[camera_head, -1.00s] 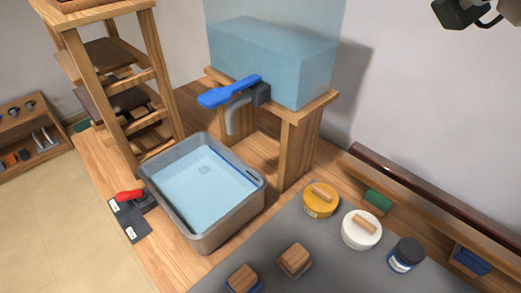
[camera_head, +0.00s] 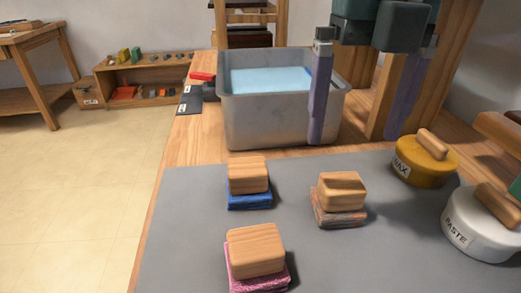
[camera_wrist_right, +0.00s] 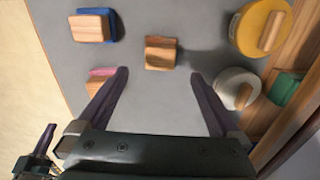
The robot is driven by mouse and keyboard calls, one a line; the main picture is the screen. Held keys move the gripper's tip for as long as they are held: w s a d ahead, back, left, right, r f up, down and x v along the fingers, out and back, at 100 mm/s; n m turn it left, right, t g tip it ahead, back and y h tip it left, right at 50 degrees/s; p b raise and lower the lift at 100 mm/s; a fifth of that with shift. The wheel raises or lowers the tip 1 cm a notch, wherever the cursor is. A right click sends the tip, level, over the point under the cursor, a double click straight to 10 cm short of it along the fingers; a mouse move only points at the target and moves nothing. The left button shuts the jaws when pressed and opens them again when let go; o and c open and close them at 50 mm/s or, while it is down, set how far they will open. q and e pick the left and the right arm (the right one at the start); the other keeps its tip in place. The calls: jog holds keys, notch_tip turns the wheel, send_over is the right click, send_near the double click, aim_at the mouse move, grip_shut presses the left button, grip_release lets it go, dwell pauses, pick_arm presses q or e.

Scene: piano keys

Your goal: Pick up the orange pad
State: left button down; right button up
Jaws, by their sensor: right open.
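The orange pad (camera_head: 338,215) is a thin brownish-orange layer under a wooden block handle (camera_head: 342,187) and lies flat on the grey mat (camera_head: 195,235). In the right wrist view, its wooden handle (camera_wrist_right: 161,52) is near the top middle and mostly hides the pad. My right gripper (camera_head: 356,138) is open and empty, with its two purple fingers spread wide and pointing down. In the right wrist view, the handle is just beyond the gap between the fingertips (camera_wrist_right: 160,74). What looks like my left gripper (camera_wrist_right: 38,150) shows at the lower left there; its jaw state is unclear.
A blue pad (camera_head: 250,202) and a pink pad (camera_head: 262,284), both with wooden handles, lie to the left. A yellow wax tin (camera_head: 425,165) and a white paste tin (camera_head: 482,235) stand to the right. A grey water basin (camera_head: 265,125) stands behind the mat.

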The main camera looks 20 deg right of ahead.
aim_at(343, 182)
notch_tip(343, 182, down, 4)
jog(key=shift+r, duration=0.15)
notch_tip(343, 182, down, 6)
jog(key=shift+s+r+b, duration=0.15)
jog(key=shift+r+b, duration=0.05)
jog(key=shift+b, duration=0.15)
jog(key=c, duration=1.4)
jog(key=shift+r, duration=0.1)
notch_tip(343, 182, up, 20)
jog(key=p, duration=0.3)
